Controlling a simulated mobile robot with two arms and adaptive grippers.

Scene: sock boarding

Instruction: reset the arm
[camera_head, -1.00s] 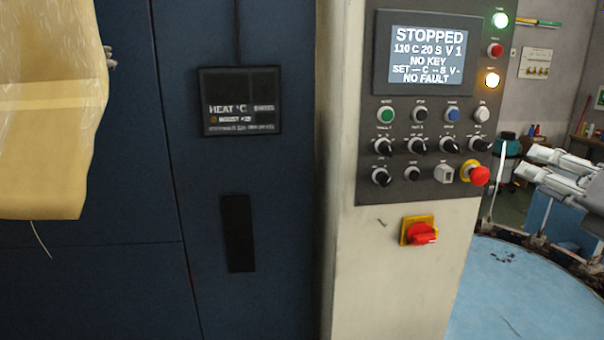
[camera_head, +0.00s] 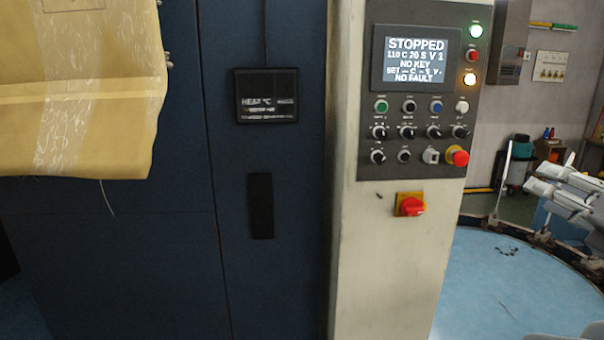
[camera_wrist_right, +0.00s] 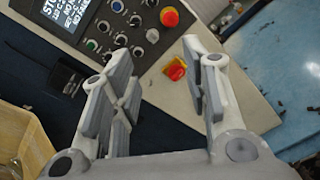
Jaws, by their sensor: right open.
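My right gripper (camera_wrist_right: 160,75) shows in the right wrist view with its two grey fingers spread wide apart and nothing between them. Beyond the fingers is the cream machine post with the red rotary switch (camera_wrist_right: 175,69) and the control panel (camera_wrist_right: 108,28). In the head view, the control panel (camera_head: 418,150) is on the post, and its screen reads STOPPED and NO FAULT. A pale grey shape shows at the bottom right corner of the head view, too cut off to identify. My left gripper is not in view.
A dark blue cabinet (camera_head: 270,290) with a heat display (camera_head: 267,96) fills the left and middle. A blue round table (camera_head: 510,285) with white metal forms (camera_head: 570,190) stands at right.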

